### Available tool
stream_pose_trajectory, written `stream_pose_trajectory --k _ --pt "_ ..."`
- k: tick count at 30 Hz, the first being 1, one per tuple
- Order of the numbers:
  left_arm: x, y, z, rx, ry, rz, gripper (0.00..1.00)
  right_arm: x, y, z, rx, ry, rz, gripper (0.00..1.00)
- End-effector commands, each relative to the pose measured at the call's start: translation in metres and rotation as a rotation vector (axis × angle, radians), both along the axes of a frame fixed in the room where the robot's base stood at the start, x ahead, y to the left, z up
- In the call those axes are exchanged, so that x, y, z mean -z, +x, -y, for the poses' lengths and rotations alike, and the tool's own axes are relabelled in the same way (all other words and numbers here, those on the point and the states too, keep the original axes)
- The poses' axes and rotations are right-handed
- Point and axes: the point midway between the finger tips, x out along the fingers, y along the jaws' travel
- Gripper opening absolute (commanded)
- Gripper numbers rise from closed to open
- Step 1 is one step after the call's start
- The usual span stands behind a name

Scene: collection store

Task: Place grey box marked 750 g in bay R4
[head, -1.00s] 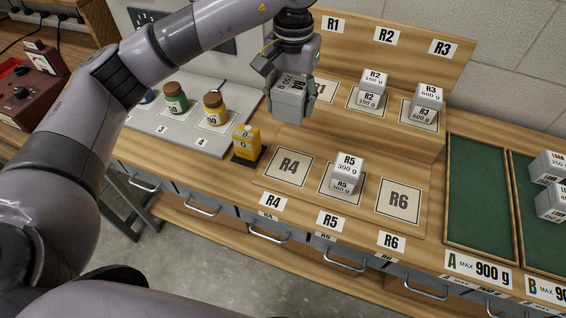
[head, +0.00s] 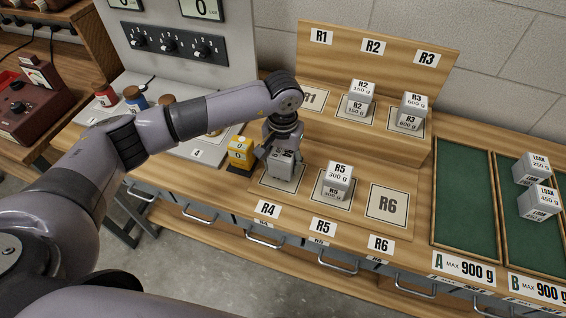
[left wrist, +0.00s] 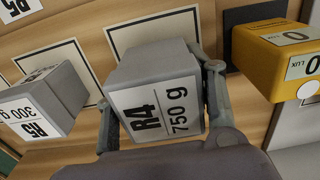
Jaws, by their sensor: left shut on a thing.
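The grey box marked R4 750 g (left wrist: 155,95) is between the fingers of my left gripper (left wrist: 160,110) in the left wrist view. In the head view the box (head: 281,165) is over the bay R4 square (head: 268,184), with my left gripper (head: 281,150) around its upper part. The arm covers some of the box and bay. I cannot tell whether the box touches the bay surface. The R4 label (head: 267,209) is on the front edge below the bay. My right gripper is not in view.
A yellow lux meter (head: 240,150) stands close left of the box. The R5 box (head: 338,178) stands close right in its bay. Bay R6 (head: 387,205) is empty. Two green trays lie right; the farther right one holds loan boxes (head: 538,201).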

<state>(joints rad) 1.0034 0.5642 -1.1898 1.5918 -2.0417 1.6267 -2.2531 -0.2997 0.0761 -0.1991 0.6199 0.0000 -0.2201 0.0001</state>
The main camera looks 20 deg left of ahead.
Motion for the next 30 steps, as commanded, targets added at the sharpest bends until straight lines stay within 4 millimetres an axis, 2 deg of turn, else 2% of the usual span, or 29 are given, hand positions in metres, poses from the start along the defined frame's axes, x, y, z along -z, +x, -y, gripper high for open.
stream_pose_trajectory --k 4,16,17,25,30 --pt "0.013 0.000 0.001 0.002 -0.002 0.002 0.00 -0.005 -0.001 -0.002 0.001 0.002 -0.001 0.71" --pt "0.019 0.001 0.001 0.002 -0.001 0.004 0.00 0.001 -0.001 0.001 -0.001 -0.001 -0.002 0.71" --pt "0.019 0.000 0.000 0.001 0.000 0.001 0.51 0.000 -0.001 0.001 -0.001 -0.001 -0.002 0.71" --pt "0.018 0.000 0.000 0.001 0.000 0.000 0.69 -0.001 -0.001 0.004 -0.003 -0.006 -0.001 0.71" --pt "0.018 0.000 0.000 0.001 0.000 0.000 0.70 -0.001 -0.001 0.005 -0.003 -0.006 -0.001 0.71"
